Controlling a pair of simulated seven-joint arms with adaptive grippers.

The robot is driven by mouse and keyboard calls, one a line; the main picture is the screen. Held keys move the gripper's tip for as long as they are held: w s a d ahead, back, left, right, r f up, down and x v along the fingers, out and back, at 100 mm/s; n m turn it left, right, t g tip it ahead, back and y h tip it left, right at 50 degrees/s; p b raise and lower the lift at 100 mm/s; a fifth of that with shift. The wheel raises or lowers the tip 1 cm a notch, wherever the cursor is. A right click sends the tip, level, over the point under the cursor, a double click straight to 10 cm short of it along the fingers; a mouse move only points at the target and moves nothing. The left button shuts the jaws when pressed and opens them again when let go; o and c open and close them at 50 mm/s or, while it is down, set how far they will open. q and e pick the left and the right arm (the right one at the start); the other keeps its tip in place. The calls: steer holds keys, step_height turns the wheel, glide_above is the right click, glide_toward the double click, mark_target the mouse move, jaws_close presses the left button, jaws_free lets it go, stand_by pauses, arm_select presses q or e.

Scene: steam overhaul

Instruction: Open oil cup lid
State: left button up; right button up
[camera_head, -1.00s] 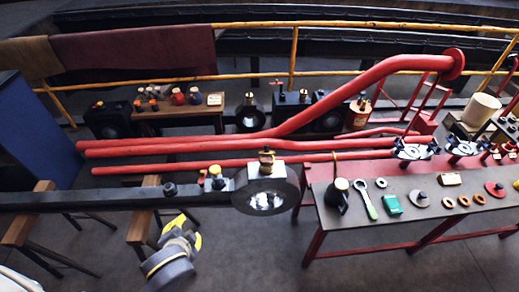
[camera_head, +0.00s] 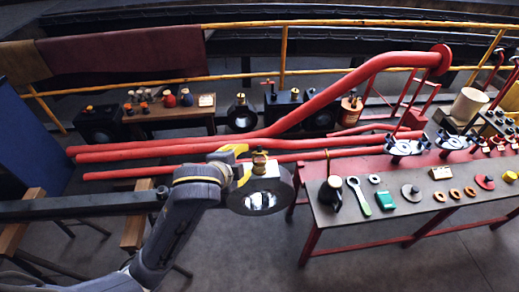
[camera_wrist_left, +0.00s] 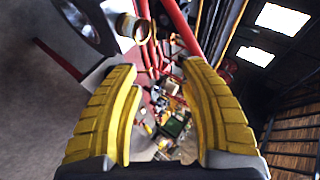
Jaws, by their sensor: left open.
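The brass oil cup (camera_head: 260,163) stands upright on top of the round rod end (camera_head: 259,195) in the head view. In the left wrist view the oil cup (camera_wrist_left: 134,27) appears near the top, beyond the fingertip of the left-hand finger and outside the gap. I cannot tell its lid's position. My left gripper (camera_head: 241,162) is just left of the cup in the head view, partly hidden by my wrist. In the left wrist view its yellow fingers (camera_wrist_left: 160,75) are spread with nothing between them. My right gripper is not in view.
A dark bar (camera_head: 90,207) runs left from the rod end behind my arm. Red pipes (camera_head: 180,152) pass behind it. A workbench (camera_head: 400,222) to the right carries a black oil can (camera_head: 331,195), a green-handled wrench (camera_head: 360,197) and several small parts.

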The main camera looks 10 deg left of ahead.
mark_target(259, 149)
arm_select(q)
steer(key=x, duration=1.7)
steer(key=shift+w+d, duration=0.25)
steer(key=shift+r, duration=0.1)
jaws_close()
